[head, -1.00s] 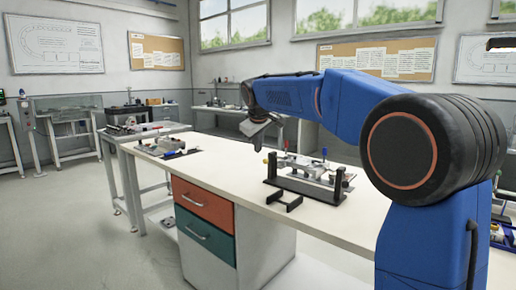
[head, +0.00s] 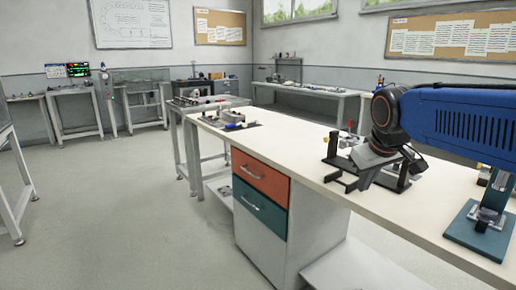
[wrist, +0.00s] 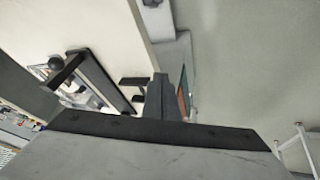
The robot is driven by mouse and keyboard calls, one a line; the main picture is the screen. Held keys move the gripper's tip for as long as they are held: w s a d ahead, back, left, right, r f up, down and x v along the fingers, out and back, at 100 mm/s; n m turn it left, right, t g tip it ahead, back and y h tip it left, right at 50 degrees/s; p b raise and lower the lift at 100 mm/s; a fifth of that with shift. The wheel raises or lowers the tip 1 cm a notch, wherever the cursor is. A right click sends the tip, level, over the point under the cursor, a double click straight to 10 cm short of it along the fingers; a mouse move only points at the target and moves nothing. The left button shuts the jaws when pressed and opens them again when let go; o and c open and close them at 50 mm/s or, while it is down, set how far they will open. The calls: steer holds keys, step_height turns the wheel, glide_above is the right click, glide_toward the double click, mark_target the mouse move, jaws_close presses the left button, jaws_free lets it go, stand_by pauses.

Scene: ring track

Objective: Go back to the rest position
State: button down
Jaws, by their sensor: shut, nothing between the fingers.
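My gripper (head: 364,182) is at the right in the head view, at the end of my blue arm, pointing down and to the left. It hangs in front of the black fixture (head: 400,178) near the front edge of the white workbench (head: 305,150). In the wrist view my gripper (wrist: 160,82) shows as one closed dark block with nothing in it. The black fixture (wrist: 108,80) lies to its left there. Whether the gripper touches the fixture cannot be told. The gripper hides part of the fixture in the head view.
The bench has an orange drawer (head: 260,178) and a teal drawer (head: 258,209). A small fixture (head: 228,122) sits at its far left end. A blue-based device (head: 480,230) stands at the right. The bench middle and the floor (head: 120,210) at left are clear.

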steer(key=s+f+m, duration=0.1)
steer(key=s+f, duration=0.7)
steer(key=s, duration=0.3)
steer(key=s+f+m+g, duration=0.1)
steer(key=s+f+m, duration=0.1)
steer(key=s+f, duration=0.6)
steer(key=s, duration=0.3)
steer(key=shift+d+y, duration=0.4)
